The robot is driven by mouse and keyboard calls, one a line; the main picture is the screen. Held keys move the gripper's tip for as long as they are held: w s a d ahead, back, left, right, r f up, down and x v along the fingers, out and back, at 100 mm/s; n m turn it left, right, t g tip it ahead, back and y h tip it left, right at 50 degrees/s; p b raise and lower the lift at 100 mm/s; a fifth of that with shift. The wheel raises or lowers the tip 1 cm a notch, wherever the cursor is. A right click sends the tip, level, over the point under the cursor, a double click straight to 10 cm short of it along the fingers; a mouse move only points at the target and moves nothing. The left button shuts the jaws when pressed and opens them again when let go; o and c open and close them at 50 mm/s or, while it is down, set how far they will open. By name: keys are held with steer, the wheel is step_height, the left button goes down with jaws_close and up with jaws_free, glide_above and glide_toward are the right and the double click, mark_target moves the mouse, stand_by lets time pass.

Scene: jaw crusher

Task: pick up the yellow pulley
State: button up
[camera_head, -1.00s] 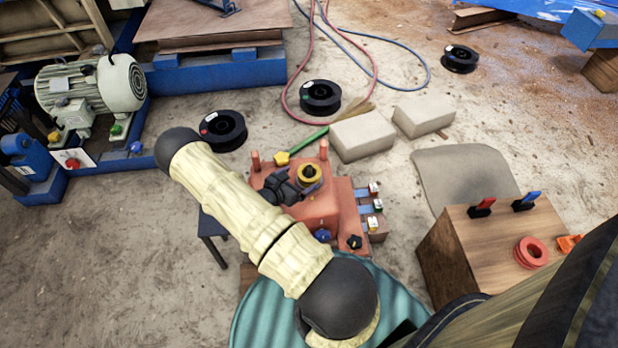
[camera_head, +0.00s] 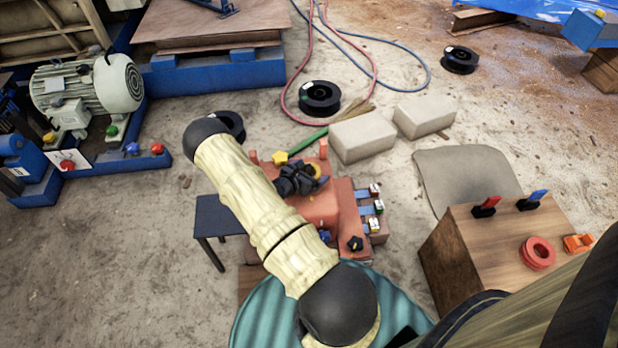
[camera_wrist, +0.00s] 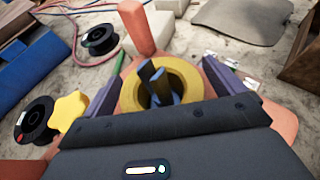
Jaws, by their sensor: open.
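The yellow pulley (camera_wrist: 186,74) is a ring on the orange-red block (camera_wrist: 275,118). Dark blue prongs rise through its middle. In the wrist view my open gripper (camera_wrist: 168,82) has one finger on each side of the pulley, with gaps visible; I cannot tell the height of the fingertips against it. In the head view my gripper (camera_head: 302,180) is over the block (camera_head: 319,207) and hides most of the pulley (camera_head: 316,171), leaving a small yellow part visible.
A yellow star-shaped knob (camera_wrist: 70,112) is left of the pulley. An upright orange peg (camera_wrist: 136,27) stands just beyond it. Coloured switches (camera_head: 376,206) are at the block's right side. A wooden box (camera_head: 470,240) stands further right, with grey blocks (camera_head: 362,137) behind.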

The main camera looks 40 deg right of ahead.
steer(key=shift+d, duration=0.15)
stand_by(0.3)
steer(key=c, duration=1.6)
